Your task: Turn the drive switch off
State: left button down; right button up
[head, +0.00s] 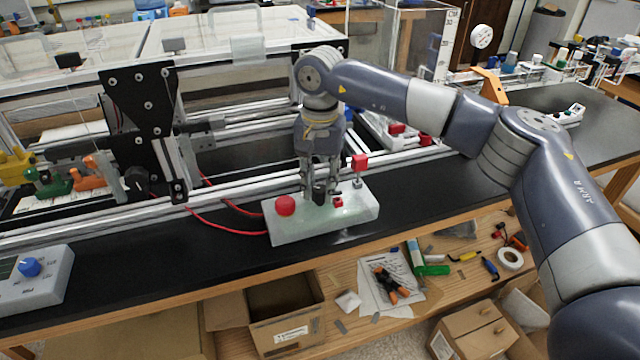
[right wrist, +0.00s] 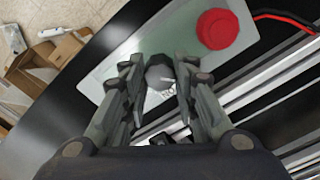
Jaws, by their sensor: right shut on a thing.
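A pale control box (head: 300,230) sits on the black bench top, also in the right wrist view (right wrist: 118,80). Its dark round switch knob (right wrist: 160,74) has a pale pointer line, with partly hidden lettering beside it. My right gripper (head: 320,190) comes down on the box from above. In the right wrist view the gripper (right wrist: 160,82) has its fingers on either side of the knob and is shut on it. The fingers hide much of the knob in the head view. My left gripper is out of view.
On the same box are a red mushroom button (head: 285,205) and a red-topped lever (head: 359,163), both close to my right gripper. Aluminium rails (head: 240,206) run behind. A grey box with a blue knob (head: 29,267) stands at the left. Red cables (head: 222,229) lead to the control box.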

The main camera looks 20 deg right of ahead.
aim_at(320, 189)
jog(key=shift+n, duration=0.5)
jog(key=o, duration=1)
jog(key=shift+o, duration=0.2)
notch_tip(320, 189, up, 12)
